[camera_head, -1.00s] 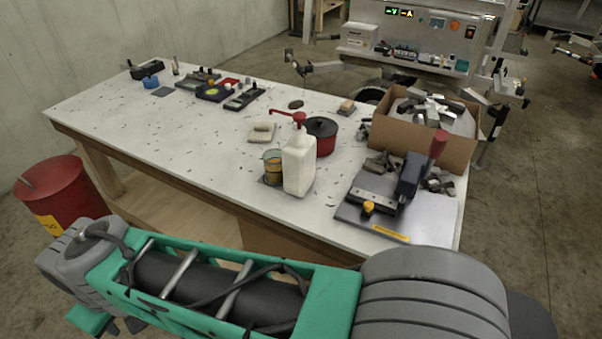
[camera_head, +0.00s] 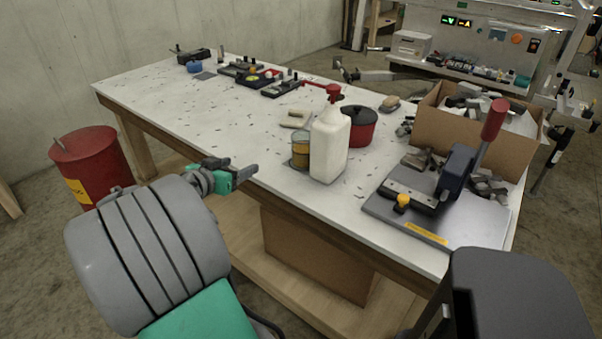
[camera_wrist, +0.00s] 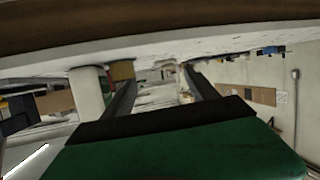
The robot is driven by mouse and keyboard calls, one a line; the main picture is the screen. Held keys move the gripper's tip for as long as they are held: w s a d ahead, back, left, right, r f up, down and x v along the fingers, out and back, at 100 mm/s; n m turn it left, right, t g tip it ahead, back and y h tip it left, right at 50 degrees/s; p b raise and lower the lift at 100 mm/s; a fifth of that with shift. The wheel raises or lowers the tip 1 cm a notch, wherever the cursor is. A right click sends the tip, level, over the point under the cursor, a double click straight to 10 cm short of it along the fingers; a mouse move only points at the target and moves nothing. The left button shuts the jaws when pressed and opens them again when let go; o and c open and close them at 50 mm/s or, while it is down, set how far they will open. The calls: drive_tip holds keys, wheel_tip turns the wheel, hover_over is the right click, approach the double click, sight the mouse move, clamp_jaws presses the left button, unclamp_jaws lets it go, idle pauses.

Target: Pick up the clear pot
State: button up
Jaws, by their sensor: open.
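The clear pot (camera_head: 299,158), a small see-through cup with amber contents, stands on the white table (camera_head: 215,120) near its front edge. A white pump bottle (camera_head: 330,146) partly hides its right side. In the wrist view, which looks upside down, the pot (camera_wrist: 122,71) shows beyond the left finger, beside the pale bottle (camera_wrist: 88,92). My gripper (camera_head: 250,171) is at the table's front edge, left of the pot and apart from it. In the wrist view its two dark fingers (camera_wrist: 160,82) are spread with nothing held between them.
A red pot with a dark lid (camera_head: 358,125) stands behind the bottle. A press with a red handle (camera_head: 455,172) and a cardboard box (camera_head: 480,128) fill the right end. A pale block (camera_head: 296,119) lies behind the clear pot. Table space left of it is mostly clear.

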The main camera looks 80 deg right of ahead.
sight(296, 143)
drive_tip(key=s+d+m+g+h, duration=0.1)
drive_tip(key=s+d, duration=0.1)
drive_tip(key=s, duration=0.1)
drive_tip(key=s+d+r+m+g+b, duration=0.1)
drive_tip(key=s+d+g, duration=0.1)
drive_tip(key=s, duration=0.1)
drive_tip(key=s+d+m+g+h, duration=0.1)
drive_tip(key=s+d+g, duration=0.1)
drive_tip(key=s, duration=0.2)
drive_tip(key=shift+d+r+h+b, duration=0.1)
drive_tip(key=shift+r+h+b, duration=0.1)
drive_tip(key=shift+h+b, duration=0.1)
drive_tip(key=x, duration=0.7)
drive_tip(key=shift+p, duration=0.4)
drive_tip(key=shift+w+r, duration=0.1)
drive_tip(key=shift+r, duration=0.05)
drive_tip(key=c, duration=1.3)
